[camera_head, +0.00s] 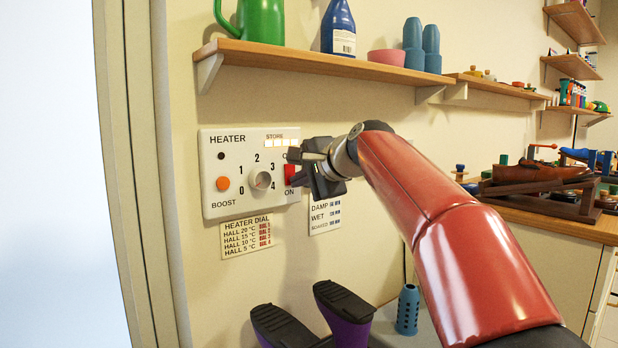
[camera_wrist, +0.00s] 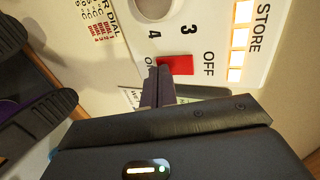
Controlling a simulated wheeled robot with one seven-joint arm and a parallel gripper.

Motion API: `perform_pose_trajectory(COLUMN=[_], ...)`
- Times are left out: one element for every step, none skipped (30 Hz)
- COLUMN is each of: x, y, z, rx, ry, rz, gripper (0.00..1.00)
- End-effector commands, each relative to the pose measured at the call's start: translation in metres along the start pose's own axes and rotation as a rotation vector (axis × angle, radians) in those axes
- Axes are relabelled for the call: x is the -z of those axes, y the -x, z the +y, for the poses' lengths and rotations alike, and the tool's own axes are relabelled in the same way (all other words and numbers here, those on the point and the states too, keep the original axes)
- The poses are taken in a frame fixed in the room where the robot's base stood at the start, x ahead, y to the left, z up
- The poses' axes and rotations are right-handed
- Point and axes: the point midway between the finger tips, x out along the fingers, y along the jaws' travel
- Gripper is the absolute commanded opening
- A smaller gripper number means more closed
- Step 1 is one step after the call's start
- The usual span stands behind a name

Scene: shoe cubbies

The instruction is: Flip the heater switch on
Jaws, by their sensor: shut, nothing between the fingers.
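The heater panel (camera_head: 214,188) is a white plate on the wall, with a dial (camera_head: 262,180), an orange button (camera_head: 222,183) and a red switch (camera_head: 290,173) between the OFF and ON labels. My gripper (camera_head: 292,156) is at the panel's right edge, beside the red switch. In the wrist view the red switch (camera_wrist: 177,65) lies just beyond my shut fingertips (camera_wrist: 160,72), which overlap its lower left edge near the ON label. The fingers hold nothing. I cannot tell whether they touch the switch. The STORE strip (camera_wrist: 238,40) shows lit segments.
A dial card (camera_head: 246,234) and a second card (camera_head: 325,216) are on the wall below the panel. A shelf (camera_head: 300,62) with a green jug and a blue bottle runs above. A bench (camera_head: 560,222) with shoes is at right.

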Motion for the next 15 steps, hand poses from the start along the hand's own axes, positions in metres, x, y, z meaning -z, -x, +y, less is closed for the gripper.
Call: perform_pose_trajectory(x=[-0.0002,-0.0002,-0.0002,-0.0002,-0.0002,-0.0002,-0.0002,-0.0001,-0.0001,-0.0001,0.0,0.0001,-0.0001,-0.0001,-0.0001], y=[-0.0008,-0.0009,-0.0009,-0.0009,-0.0008,-0.0008,-0.0007,-0.0007,-0.0009,-0.0015,-0.0026,-0.0047,-0.0065,-0.0082,-0.0058], z=[-0.0004,-0.0004,-0.0004,-0.0003,-0.0003,-0.0003,-0.0002,-0.0002,0.0001,0.0008,0.002,0.0038,0.005,0.0059,0.0006], rx=[0.0,0.0,0.001,0.001,0.001,0.0,0.0,0.0,0.001,0.004,0.009,0.022,0.035,0.048,0.05], ry=[0.0,0.0,0.0,0.0,0.0,0.0,0.0,0.0,0.0,0.0,0.0,0.0,0.0,0.001,0.002], rz=[0.0,0.0,0.0,0.0,0.0,0.0,0.0,0.0,0.0,0.0,0.0,0.0,-0.001,-0.001,0.0], gripper=[0.0,0.0,0.0,0.0,0.0,0.0,0.0,0.0,0.0,0.0,0.0,0.0,0.0,0.0,0.0])
